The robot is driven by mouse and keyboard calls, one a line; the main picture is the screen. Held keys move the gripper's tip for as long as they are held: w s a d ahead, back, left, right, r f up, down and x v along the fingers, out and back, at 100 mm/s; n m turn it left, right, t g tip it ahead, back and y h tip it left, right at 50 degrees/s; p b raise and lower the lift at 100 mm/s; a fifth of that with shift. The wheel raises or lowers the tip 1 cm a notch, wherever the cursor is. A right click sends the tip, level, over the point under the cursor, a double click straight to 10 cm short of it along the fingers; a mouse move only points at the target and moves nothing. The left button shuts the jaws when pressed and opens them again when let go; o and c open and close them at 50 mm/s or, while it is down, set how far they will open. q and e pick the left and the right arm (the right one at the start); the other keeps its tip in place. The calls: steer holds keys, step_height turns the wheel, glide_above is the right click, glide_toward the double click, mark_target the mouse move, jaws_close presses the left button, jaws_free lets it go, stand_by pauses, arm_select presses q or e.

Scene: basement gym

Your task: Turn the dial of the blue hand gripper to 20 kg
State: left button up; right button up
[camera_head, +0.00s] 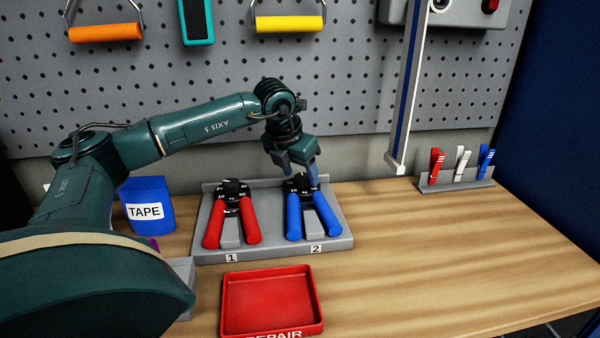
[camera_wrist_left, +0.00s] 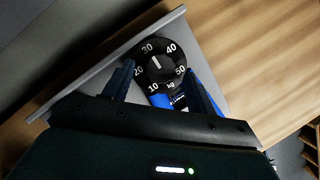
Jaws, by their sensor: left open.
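The blue hand gripper (camera_head: 312,215) stands in slot 2 of the grey holder (camera_head: 345,241), its blue handles toward the front. In the left wrist view its black dial (camera_wrist_left: 162,68) shows white numbers from 10 to 50 and "kg". A short white mark on the dial seems to point near 30. My left gripper (camera_head: 299,174) is just above the dial. In the left wrist view its fingers (camera_wrist_left: 160,70) are open, one on each side of the dial; I cannot tell whether they touch it. My right gripper is not in view.
A red hand gripper (camera_head: 231,216) stands close by in slot 1. A red repair tray (camera_head: 271,303) lies in front, a blue tape box (camera_head: 148,206) at left, a rack of clips (camera_head: 456,182) at right. The bench's right side is clear.

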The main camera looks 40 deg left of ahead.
arm_select(q)
steer(key=shift+w+f, duration=0.15)
steer(key=shift+f, duration=0.25)
steer(key=shift+c, duration=0.3)
steer(key=c, duration=0.9)
steer(key=shift+c, duration=0.2)
steer(key=shift+d+n, duration=0.1)
steer(key=shift+n, duration=0.5)
